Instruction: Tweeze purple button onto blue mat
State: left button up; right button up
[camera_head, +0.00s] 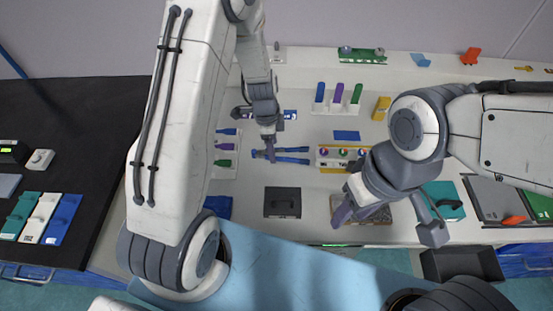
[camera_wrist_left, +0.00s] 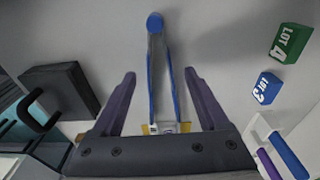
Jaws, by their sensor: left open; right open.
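Blue tweezers (camera_head: 292,150) lie on the pale table in the head view. My left gripper (camera_head: 268,146) points down at their left part. In the left wrist view the tweezers (camera_wrist_left: 153,90) run between its two open fingers (camera_wrist_left: 160,72), with clear space on both sides. A small white tray (camera_head: 320,161) with several coloured round buttons stands to the right of the tweezers; a purple-looking button (camera_head: 324,152) is at its left end. A flat blue mat (camera_head: 346,135) lies just behind the tray.
A dark grey box (camera_head: 282,201) stands in front of the tweezers. A rack of coloured handles (camera_head: 339,97) stands behind the mat. A teal item (camera_head: 443,200) is at the right. In the left wrist view, a green LOT 4 block (camera_wrist_left: 289,43) and blue block (camera_wrist_left: 266,87) stand right.

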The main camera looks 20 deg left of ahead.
pick_arm(q)
notch_tip(320, 180, down, 2)
jog(key=shift+d+f+b, duration=0.1)
jog(key=shift+f+b, duration=0.1)
jog(key=shift+b, duration=0.55)
pick_arm(e)
notch_tip(320, 180, down, 2)
jog(key=shift+f, duration=0.25)
pick_arm(q)
jog(key=c, duration=0.7)
notch_tip(320, 180, up, 12)
jog(key=p, duration=0.8)
pick_arm(e)
notch_tip(320, 180, up, 8)
jog(key=shift+r, duration=0.2)
